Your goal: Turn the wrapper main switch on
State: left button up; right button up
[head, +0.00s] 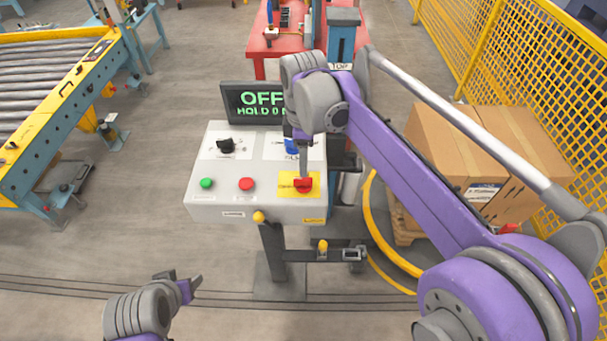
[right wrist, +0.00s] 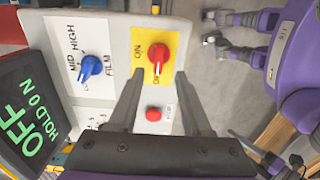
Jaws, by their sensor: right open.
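The red main switch knob (head: 303,186) sits on a yellow plate at the right front of the grey control box (head: 228,208). In the right wrist view the knob (right wrist: 159,56) has ON printed on one side and OFF by its lower end; its pointer appears toward OFF. My right gripper (head: 303,172) is over the knob, fingers pointing down; in the wrist view its open fingertips (right wrist: 158,78) stand either side of the knob's line, just short of it, with no contact visible. My left gripper (head: 184,281) is open and empty, low and left of the box.
The display (head: 255,102) behind the box reads OFF and HOLD 0 N. A black knob (head: 226,146), a blue film knob (right wrist: 91,66), a green button (head: 207,183) and a red button (head: 246,184) share the panel. Cartons (head: 450,150) and a yellow fence stand right.

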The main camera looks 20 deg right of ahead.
aim_at(304, 179)
notch_tip(304, 179, down, 7)
jog(key=shift+w+r, duration=0.1)
dwell(0.3)
grip_shut()
